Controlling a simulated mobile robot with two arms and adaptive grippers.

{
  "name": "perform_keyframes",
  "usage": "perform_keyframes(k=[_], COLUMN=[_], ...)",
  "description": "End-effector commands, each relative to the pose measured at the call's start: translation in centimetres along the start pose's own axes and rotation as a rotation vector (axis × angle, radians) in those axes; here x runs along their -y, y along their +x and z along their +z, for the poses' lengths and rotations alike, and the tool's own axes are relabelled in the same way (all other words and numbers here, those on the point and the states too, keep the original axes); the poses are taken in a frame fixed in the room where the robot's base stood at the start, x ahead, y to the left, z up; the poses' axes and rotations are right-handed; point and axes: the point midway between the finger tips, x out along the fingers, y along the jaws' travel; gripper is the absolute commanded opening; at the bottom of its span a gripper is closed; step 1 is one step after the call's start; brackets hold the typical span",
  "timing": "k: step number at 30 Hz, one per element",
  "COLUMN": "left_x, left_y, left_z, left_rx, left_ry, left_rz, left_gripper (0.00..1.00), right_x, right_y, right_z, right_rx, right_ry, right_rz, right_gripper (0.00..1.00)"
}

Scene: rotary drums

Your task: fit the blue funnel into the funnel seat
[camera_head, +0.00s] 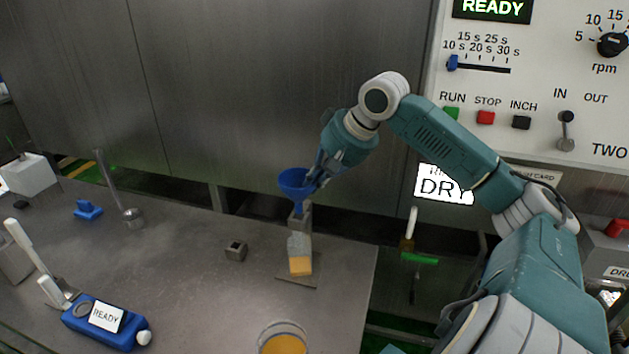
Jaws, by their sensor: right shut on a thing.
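The blue funnel (295,186) is upright, with its wide mouth up. My right gripper (318,178) is shut on the funnel's right side. The funnel's stem points down at a grey piece (301,219), which looks like the funnel seat, above a clear container (300,254) with orange contents. The stem tip is close to the top of this piece; I cannot tell whether it is inside or just above. My left gripper is not in view.
A round vessel with orange contents (283,342) is at the front edge. A control panel (530,85) is at upper right. The table between is mostly clear.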

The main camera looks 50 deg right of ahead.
Motion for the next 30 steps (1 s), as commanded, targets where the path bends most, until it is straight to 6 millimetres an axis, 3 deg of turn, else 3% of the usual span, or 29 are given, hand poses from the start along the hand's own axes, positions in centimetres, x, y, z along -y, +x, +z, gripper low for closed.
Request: perform_keyframes(k=[30], left_x=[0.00], left_y=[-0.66], left_z=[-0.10], left_rx=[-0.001], left_ry=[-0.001], left_rz=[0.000], left_gripper=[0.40], right_x=[0.06], right_y=[-0.07], right_z=[0.00], right_rx=[0.001], right_ry=[0.001], right_rz=[-0.001], right_gripper=[0.00])
